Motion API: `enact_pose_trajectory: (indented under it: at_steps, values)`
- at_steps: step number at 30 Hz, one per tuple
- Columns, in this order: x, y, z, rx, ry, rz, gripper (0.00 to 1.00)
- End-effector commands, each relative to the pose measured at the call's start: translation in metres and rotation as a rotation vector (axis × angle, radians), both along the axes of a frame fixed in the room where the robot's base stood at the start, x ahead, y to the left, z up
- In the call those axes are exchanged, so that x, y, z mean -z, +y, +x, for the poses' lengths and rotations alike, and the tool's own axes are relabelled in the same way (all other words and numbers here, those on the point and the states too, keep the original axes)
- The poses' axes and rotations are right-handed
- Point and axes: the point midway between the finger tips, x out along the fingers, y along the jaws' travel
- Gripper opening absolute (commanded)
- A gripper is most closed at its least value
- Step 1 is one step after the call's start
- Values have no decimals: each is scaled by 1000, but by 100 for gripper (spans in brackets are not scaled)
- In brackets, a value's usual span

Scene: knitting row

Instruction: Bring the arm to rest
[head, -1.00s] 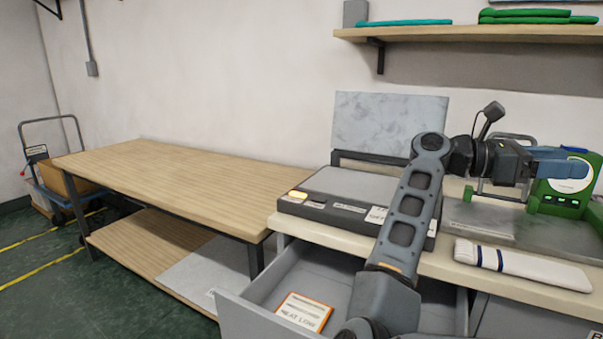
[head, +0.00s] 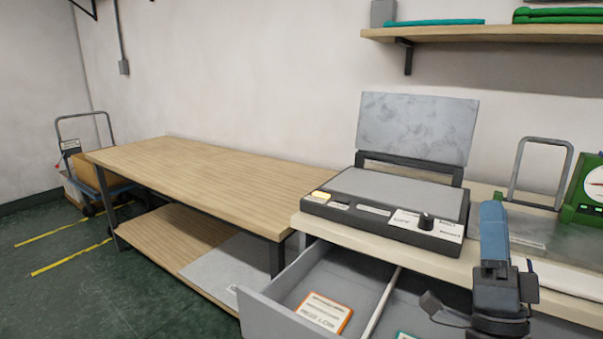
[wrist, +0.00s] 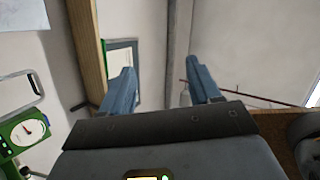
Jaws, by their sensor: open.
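My gripper (head: 493,228) is at the lower right of the head view, in front of the worktop and over the right part of the open drawer. Its blue fingers point upward, and from this side they overlap. In the wrist view my gripper (wrist: 160,88) has its two blue fingers well apart with nothing between them. Beyond them are the wall and the wooden shelf edge (wrist: 86,45). Most of my arm is out of the head view.
An open grey drawer (head: 262,311) with an orange-edged card (head: 324,312) juts out below the worktop. A press with a raised lid (head: 418,125) stands on the worktop, a green dial device (head: 592,190) right of it. The long wooden table (head: 190,178) is bare.

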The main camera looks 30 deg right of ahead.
Motion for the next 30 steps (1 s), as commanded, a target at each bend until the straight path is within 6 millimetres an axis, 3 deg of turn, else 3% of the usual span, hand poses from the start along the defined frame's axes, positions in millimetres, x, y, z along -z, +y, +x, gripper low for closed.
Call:
enact_pose_trajectory:
  at_steps: [8,14,18,24,30]
  values:
    - [75,77,-21,-43,468,-130,62]
    - [124,130,-57,-82,778,-237,62]
    - [152,164,-91,-117,982,-313,62]
    - [176,200,-135,-165,1202,-405,62]
    - [188,223,-170,-204,1354,-473,62]
